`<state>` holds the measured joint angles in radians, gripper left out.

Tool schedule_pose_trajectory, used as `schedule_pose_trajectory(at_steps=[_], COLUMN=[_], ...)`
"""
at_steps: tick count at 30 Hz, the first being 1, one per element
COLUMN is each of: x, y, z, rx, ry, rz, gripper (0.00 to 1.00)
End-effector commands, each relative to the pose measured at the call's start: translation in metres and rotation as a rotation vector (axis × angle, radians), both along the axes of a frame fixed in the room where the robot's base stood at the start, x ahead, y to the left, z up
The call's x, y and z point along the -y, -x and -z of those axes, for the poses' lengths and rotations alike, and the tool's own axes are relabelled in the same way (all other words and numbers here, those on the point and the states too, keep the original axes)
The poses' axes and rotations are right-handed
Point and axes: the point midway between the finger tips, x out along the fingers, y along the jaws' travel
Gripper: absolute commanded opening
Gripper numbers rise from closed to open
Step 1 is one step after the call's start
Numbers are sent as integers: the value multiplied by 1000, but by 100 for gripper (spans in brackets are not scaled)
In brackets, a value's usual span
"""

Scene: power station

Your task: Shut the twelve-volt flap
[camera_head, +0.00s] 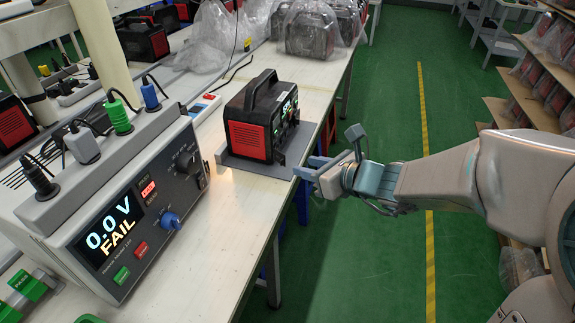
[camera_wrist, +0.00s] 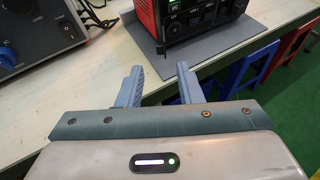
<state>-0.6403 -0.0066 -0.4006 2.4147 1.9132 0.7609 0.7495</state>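The power station (camera_head: 262,122) is a black box with red vented ends and a top handle. It stands on a grey plate (camera_head: 262,166) on the bench. Its front panel faces right, toward my arm. In the wrist view the power station (camera_wrist: 205,14) shows its lower front, with a row of sockets and a dark round fitting at the lower left. My gripper (camera_head: 310,168) is just right of the plate, in front of the panel. In the wrist view my gripper (camera_wrist: 159,78) has its fingers apart with nothing between them.
A grey tester (camera_head: 110,215) reading "0.0 V FAIL" stands left on the bench (camera_head: 225,235). Several bagged units (camera_head: 310,32) are farther back. Blue and red stools (camera_wrist: 235,75) show under the bench. The green floor aisle (camera_head: 390,110) is clear; shelves line the right.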

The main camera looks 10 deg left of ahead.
Motion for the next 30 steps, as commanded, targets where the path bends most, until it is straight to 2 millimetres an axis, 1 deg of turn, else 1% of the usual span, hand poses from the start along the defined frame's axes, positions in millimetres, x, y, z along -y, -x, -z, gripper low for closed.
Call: schedule_pose_trajectory(at_steps=[1,6,12,17,25,28,29,30], x=[-9,-34,-52,-58,-58,-58,-58,-58], y=[-5,-20,-32,-35,-36,-36,-36,-36], z=[8,19,26,28,28,28,28,28], rx=[-1,0,1,1,1,1,1,1], ry=[3,3,3,2,2,2,2,2], rz=[-4,-2,-1,0,0,0,0,0], gripper=[33,33,33,33,33,5,0,0])
